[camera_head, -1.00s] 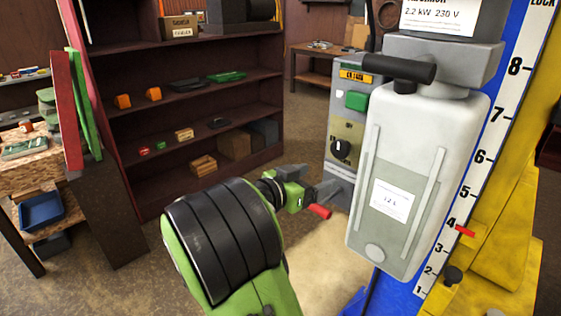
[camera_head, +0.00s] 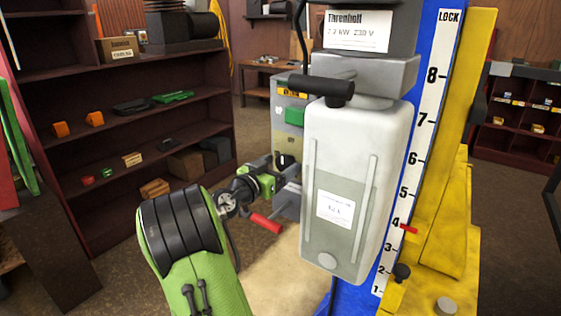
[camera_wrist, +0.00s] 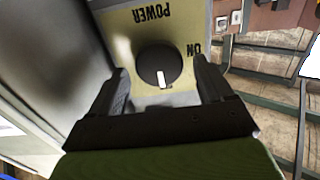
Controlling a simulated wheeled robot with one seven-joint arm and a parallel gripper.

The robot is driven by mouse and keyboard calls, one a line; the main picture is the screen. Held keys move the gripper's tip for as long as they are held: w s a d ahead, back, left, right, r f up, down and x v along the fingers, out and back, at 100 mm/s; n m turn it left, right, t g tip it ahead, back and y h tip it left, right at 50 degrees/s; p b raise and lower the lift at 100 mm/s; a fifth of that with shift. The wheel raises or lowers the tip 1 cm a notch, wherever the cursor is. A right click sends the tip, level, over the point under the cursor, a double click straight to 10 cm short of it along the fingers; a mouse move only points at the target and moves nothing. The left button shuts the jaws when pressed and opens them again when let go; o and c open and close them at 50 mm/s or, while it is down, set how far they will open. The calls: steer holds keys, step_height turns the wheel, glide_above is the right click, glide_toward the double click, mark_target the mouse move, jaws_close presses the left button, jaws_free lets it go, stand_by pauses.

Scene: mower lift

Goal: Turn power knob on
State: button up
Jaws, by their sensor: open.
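The power knob (camera_wrist: 159,66) is a round black dial with a white pointer mark, on a yellowish plate (camera_wrist: 120,20) lettered POWER and ON. In the wrist view the lettering is upside down and the pointer is toward my gripper, not toward the ON label. My gripper (camera_wrist: 162,85) is open, with one dark finger on each side of the knob. I cannot tell whether the fingers touch it. In the head view the knob (camera_head: 284,161) is on the grey control box (camera_head: 287,110), just above my green and dark gripper (camera_head: 284,178).
A large grey-white tank (camera_head: 355,150) stands close to the right of the control box. A red handle (camera_head: 265,223) sticks out below my gripper. A dark shelf (camera_head: 120,80) with small items is at left. A blue and yellow lift column (camera_head: 450,150) with a scale is at right.

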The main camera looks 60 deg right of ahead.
steer(key=shift+s+d, duration=0.1)
steer(key=shift+d, duration=0.55)
steer(key=c, duration=1)
steer(key=shift+n, duration=0.4)
steer(key=n, duration=0.3)
steer(key=shift+n+p, duration=0.35)
steer(key=shift+n, duration=0.05)
steer(key=n, duration=0.1)
steer(key=n+p, duration=0.1)
steer(key=n, duration=0.2)
steer(key=shift+w+n+p, duration=0.25)
steer(key=shift+n+p, duration=0.05)
steer(key=shift+p, duration=0.1)
steer(key=n+p, duration=0.2)
steer(key=n, duration=0.2)
steer(key=shift+n+p, duration=0.3)
steer(key=shift+p, duration=0.05)
steer(key=shift+f+n+p, duration=0.15)
steer(key=shift+n+p, duration=0.55)
steer(key=shift+n, duration=0.3)
steer(key=shift+f+n+p, duration=0.1)
steer(key=shift+n+p, duration=0.6)
steer(key=shift+n, duration=0.3)
